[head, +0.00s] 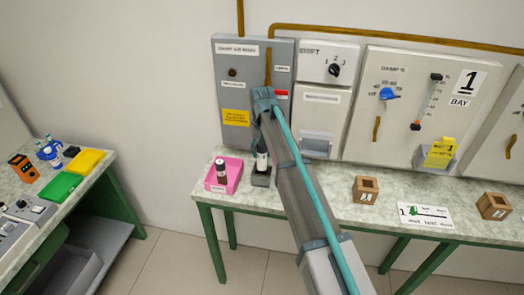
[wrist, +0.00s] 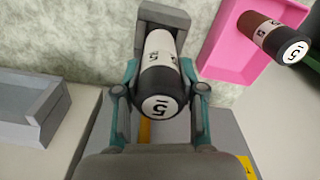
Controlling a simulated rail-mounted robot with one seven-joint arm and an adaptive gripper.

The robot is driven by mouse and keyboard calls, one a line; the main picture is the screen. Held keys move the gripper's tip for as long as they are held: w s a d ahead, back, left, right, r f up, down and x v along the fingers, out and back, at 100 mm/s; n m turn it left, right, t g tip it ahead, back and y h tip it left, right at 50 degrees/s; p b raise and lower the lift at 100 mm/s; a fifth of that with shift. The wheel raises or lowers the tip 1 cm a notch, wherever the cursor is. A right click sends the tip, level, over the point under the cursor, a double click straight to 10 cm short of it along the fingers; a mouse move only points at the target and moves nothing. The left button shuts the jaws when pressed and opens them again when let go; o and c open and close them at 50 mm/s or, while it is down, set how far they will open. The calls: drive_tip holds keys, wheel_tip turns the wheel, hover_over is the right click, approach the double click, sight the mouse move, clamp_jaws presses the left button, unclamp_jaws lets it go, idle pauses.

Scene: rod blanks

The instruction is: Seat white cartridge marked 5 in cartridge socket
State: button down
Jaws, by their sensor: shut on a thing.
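A white cartridge (wrist: 158,55) with a black cap marked 5 is held upright in my gripper (wrist: 160,78), whose teal fingers close on its two sides. In the head view the white cartridge (head: 261,157) stands over the grey cartridge socket (head: 261,180), partly hidden by my arm. In the wrist view its lower end meets the opening of the grey socket (wrist: 163,16); how deep it sits I cannot tell. A brown cartridge (wrist: 257,30), also marked 5, stands in the pink tray (wrist: 225,58) beside the socket.
The pink tray (head: 234,184) is close to the left of the socket. A grey wall cabinet (head: 234,75) rises behind, with a grey holder (head: 316,146) to the right. Wooden blocks (head: 366,189) and a card (head: 425,215) lie farther right on the bench.

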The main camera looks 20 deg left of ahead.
sight(262, 162)
drive_tip(key=shift+f+b, duration=0.95)
drive_tip(key=shift+f, duration=2)
drive_tip(key=c, duration=0.6)
unclamp_jaws()
wheel_tip(262, 162, up, 12)
drive_tip(key=shift+r, duration=0.1)
